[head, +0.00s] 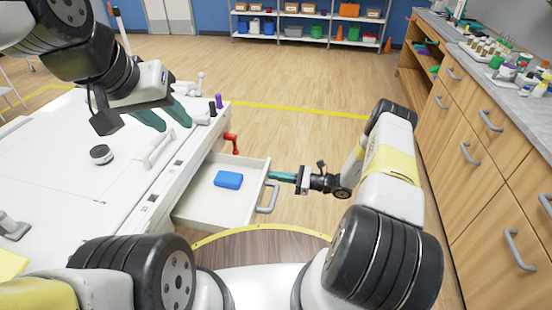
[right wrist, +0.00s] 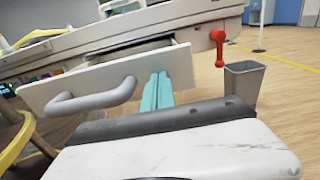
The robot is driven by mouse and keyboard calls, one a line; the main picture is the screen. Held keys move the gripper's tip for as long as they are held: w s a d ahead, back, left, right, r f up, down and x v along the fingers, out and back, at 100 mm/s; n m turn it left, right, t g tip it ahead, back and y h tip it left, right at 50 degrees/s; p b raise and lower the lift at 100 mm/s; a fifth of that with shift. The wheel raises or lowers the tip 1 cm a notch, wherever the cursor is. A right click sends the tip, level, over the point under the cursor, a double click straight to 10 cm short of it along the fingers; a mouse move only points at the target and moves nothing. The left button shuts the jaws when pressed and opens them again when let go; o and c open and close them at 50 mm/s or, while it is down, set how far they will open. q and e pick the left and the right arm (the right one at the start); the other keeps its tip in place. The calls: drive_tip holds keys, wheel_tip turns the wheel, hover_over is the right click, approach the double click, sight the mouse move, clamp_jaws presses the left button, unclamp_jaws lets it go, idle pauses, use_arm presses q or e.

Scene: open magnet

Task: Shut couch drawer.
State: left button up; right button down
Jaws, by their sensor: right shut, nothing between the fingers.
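The couch (head: 70,165) is a white unit at the left of the head view. Its white drawer (head: 200,207) stands pulled out toward the right, with a blue block (head: 228,180) inside. The drawer's grey handle (head: 268,198) is on its front panel, which also shows in the right wrist view (right wrist: 178,68). My right gripper (head: 272,176) is shut and empty, its teal fingertips at the front panel beside the handle. I cannot tell whether they touch the panel. My left gripper (head: 166,118) is above the couch top, its teal fingers spread apart and empty.
A red crank (head: 232,142) sticks out from the couch side beyond the drawer. A grey bin (right wrist: 242,82) stands on the floor past it. A wooden counter (head: 470,140) with handled drawers lines the right. The floor behind is open.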

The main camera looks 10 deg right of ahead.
sight(215, 171)
drive_tip(key=shift+a, duration=0.1)
drive_tip(key=x, duration=2.4)
drive_tip(key=shift+f, duration=0.15)
drive_tip(key=shift+w+a, duration=0.15)
drive_tip(key=shift+a, duration=0.2)
drive_tip(key=shift+a+r, duration=0.1)
drive_tip(key=shift+r, duration=0.1)
